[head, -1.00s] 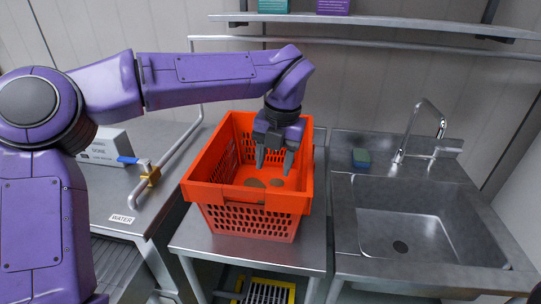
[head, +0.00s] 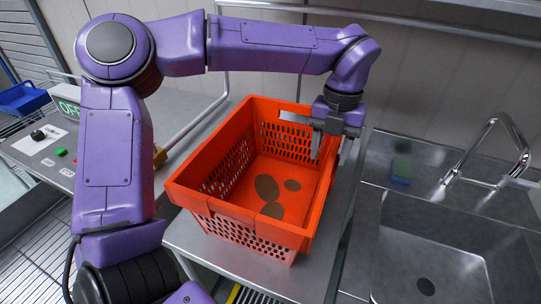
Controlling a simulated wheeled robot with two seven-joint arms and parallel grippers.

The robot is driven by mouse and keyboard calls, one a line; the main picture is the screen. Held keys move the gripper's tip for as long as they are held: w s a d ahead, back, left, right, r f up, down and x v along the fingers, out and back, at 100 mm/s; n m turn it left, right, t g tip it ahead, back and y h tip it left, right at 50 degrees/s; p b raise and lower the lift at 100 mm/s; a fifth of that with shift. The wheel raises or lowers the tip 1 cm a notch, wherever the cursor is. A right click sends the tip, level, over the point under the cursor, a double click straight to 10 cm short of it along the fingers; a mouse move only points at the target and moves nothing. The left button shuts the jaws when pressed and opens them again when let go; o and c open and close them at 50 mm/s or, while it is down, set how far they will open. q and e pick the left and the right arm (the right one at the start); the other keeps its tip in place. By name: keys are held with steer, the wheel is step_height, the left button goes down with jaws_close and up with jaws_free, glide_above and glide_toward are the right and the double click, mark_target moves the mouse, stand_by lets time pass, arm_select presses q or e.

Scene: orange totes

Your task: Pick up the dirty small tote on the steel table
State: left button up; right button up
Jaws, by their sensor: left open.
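The orange tote (head: 180,188) stands upright on the steel table (head: 215,250). It has slotted walls, and brown dirt patches show on its inside floor. My left gripper (head: 325,148) is open at the tote's right wall, near the back right corner. One finger is inside the tote, and the other side of the gripper is at or beyond the right rim. I cannot tell whether the fingers touch the wall. My right gripper is not in view.
A steel sink (head: 430,245) with a curved faucet (head: 505,150) is to the right. A green and blue sponge (head: 401,171) lies behind the basin. A panel with buttons (head: 45,145) and a blue bin (head: 22,98) are at the left. A pipe and wall are behind.

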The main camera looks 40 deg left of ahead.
mark_target(331, 159)
arm_select(q)
steer(key=f, duration=0.2)
steer(key=w+f+p, duration=0.1)
steer(key=f, duration=0.3)
steer(key=shift+w+d, duration=0.1)
steer(key=shift+w, duration=0.15)
steer(key=shift+s+r, duration=0.1)
steer(key=shift+s, duration=0.4)
steer(key=shift+c, duration=1.2)
jaws_close()
